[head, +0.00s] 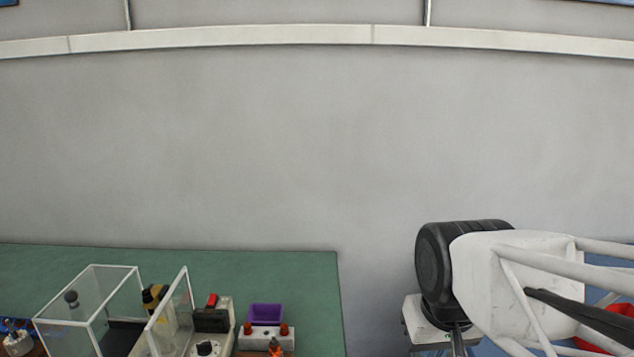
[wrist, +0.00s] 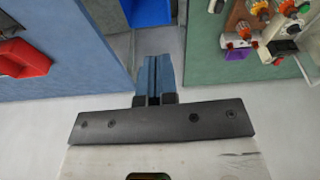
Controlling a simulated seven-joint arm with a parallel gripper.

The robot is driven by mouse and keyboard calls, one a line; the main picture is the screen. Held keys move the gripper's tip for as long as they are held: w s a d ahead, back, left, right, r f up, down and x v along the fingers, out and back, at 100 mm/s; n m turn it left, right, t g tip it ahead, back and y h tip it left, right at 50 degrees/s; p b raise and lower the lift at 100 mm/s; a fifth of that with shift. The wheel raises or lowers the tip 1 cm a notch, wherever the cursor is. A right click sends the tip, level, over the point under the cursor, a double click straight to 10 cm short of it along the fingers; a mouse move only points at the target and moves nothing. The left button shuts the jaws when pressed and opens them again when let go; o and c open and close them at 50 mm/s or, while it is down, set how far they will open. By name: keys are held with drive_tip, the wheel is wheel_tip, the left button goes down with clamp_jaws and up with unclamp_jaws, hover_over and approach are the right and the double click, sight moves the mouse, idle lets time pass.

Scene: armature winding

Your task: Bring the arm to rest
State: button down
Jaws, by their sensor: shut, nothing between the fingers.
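My gripper (wrist: 154,68) shows in the wrist view, its two blue-grey fingers together and empty. It is over the pale floor gap between a blue bench and a green bench, apart from both. In the head view my white and black arm fills the lower right, and I cannot make out the fingers there.
The green bench (head: 290,265) carries a clear-walled box (head: 85,310), a purple tray (head: 265,313) and small devices. The blue bench (wrist: 65,65) holds a red tray (wrist: 22,58). A blue bin (wrist: 148,10) shows between the benches.

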drive_tip(key=shift+m, duration=0.4)
drive_tip(key=s, duration=0.1)
drive_tip(key=s+d+f, duration=0.2)
drive_tip(key=shift+s, duration=0.25)
